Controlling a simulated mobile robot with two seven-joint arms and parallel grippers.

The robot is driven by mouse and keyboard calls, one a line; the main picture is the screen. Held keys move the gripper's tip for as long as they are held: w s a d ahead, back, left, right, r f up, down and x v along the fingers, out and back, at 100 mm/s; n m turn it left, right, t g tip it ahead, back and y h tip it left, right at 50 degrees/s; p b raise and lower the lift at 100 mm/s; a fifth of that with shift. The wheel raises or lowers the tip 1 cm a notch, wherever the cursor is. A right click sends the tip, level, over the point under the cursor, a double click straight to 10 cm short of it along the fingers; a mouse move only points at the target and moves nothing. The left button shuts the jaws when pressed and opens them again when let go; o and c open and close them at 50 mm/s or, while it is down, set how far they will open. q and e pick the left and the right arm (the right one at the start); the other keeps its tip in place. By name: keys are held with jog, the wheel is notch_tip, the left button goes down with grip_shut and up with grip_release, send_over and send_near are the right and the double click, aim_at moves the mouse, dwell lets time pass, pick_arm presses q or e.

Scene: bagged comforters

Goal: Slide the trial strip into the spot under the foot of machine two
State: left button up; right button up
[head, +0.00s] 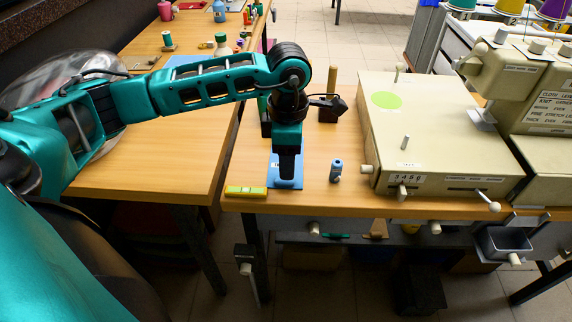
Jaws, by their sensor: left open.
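My left gripper (287,176) points down over a flat blue piece (286,184) near the front left of the sewing table. It is open; I cannot tell whether its fingertips touch the blue piece, which it partly hides. I cannot tell whether this blue piece is the trial strip. A beige machine (430,125) with a green dot stands to the right of the gripper. Another beige machine (515,85) with printed labels is farther right. I cannot tell which one is machine two, and no strip shows under a foot. My right gripper is not in view.
A yellow-green block (246,191) lies at the table's front left edge. A small blue bottle-like item (336,171) stands between gripper and machine. A dark block with a wooden post (330,105) stands behind. A second wooden table (150,165) lies left, under my arm.

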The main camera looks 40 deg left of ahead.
pick_arm(q)
notch_tip(320, 180, down, 5)
jog(key=shift+d+f, duration=0.1)
jog(key=shift+c, duration=0.4)
grip_shut()
